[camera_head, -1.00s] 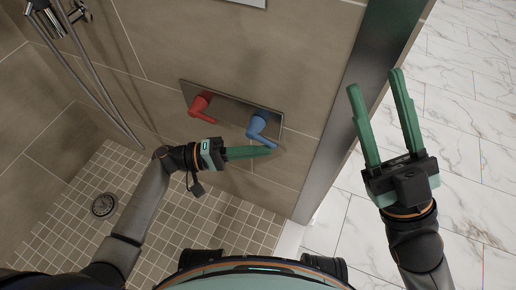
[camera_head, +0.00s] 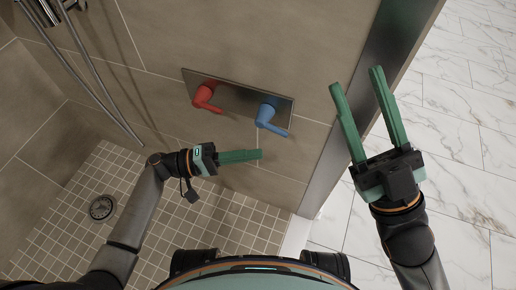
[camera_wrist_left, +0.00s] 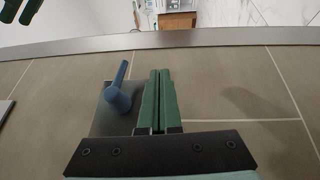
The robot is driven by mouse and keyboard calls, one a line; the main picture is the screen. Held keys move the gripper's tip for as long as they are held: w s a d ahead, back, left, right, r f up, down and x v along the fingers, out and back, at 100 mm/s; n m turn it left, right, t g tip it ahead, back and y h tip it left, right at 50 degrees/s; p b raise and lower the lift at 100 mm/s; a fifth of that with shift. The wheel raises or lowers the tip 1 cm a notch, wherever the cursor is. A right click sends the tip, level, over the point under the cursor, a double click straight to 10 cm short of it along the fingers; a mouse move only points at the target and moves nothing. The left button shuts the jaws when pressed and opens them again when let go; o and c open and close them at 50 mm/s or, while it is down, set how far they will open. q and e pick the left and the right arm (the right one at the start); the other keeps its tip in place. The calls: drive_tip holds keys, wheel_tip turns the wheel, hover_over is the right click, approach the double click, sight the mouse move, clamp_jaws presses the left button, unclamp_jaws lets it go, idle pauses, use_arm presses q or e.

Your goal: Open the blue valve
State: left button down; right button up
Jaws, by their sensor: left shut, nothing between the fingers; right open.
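The blue valve (camera_head: 268,116) is a lever handle on the right part of a metal plate (camera_head: 236,97) on the tiled shower wall. In the head view its lever points down and to the right. The red valve (camera_head: 206,98) is on the left part of the plate. My left gripper (camera_head: 261,155) is shut and empty, below the blue valve and apart from it. In the left wrist view the shut fingers (camera_wrist_left: 159,75) are beside the blue valve (camera_wrist_left: 118,97), which shows to their left. My right gripper (camera_head: 355,78) is open and empty, right of the plate.
A metal-edged wall end (camera_head: 352,110) stands between the shower and the marble floor (camera_head: 465,130) at right. The tiled shower floor (camera_head: 150,235) with a drain (camera_head: 102,207) is below.

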use_arm(q)
drive_tip(key=s+a+f, duration=0.1)
drive_tip(key=a, duration=0.5)
drive_tip(key=shift+a+f, duration=0.25)
drive_tip(key=shift+f, duration=0.05)
drive_tip(key=shift+a, duration=0.1)
